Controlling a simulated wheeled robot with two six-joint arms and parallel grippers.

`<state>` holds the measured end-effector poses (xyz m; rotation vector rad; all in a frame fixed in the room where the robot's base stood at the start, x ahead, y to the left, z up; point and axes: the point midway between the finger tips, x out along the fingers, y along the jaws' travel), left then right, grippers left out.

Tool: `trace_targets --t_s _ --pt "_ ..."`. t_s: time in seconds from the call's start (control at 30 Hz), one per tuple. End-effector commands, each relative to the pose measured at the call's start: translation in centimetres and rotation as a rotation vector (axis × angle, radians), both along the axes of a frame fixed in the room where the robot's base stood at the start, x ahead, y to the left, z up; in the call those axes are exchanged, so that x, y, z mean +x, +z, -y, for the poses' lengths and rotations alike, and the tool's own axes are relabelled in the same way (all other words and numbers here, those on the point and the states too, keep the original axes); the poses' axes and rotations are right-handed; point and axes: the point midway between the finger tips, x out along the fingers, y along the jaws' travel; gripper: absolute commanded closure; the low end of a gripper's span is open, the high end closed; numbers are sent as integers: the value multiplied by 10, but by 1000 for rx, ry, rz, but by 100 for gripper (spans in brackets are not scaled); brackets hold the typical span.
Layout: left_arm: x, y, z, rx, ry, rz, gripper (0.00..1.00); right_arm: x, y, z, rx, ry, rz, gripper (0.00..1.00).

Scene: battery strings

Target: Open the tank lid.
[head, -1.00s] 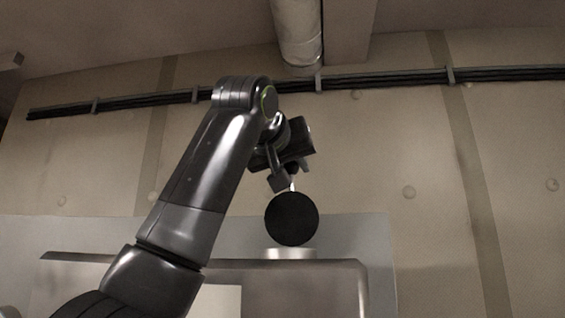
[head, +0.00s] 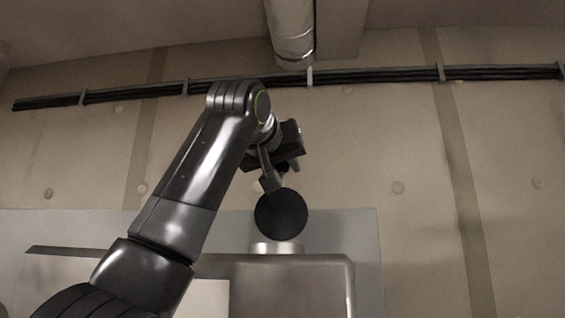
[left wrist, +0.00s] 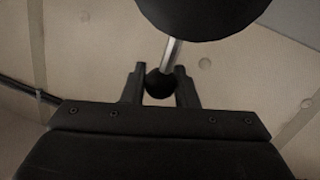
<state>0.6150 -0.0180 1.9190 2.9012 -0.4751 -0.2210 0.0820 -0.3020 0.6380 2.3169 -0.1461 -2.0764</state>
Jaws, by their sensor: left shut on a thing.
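The tank lid (head: 281,214) is a round black disc facing the head camera, tipped up on edge above the silver neck (head: 277,248) of the tank (head: 315,275). Whether it touches the neck is unclear. In the left wrist view the lid (left wrist: 205,14) fills the top middle. A metal rod (left wrist: 171,54) runs from it to a black ball knob (left wrist: 160,86). My left gripper (head: 271,183) is just above the lid in the head view. In the left wrist view its fingers (left wrist: 160,74) are shut around the knob. My right gripper is not in view.
A concrete wall stands behind, with dark cables (head: 380,76) running along it. A thick pale pipe (head: 291,30) hangs down at the top middle. The space to the right of the tank is clear.

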Motion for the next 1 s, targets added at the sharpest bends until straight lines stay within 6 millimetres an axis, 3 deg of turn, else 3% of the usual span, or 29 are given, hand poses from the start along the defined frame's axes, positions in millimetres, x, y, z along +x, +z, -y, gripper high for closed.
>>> trace_targets --t_s 0.03,1.0 --pt "6 -11 2 7 0 -27 100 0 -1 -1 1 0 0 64" --pt "6 -12 2 7 -1 -27 100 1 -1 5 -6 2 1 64"
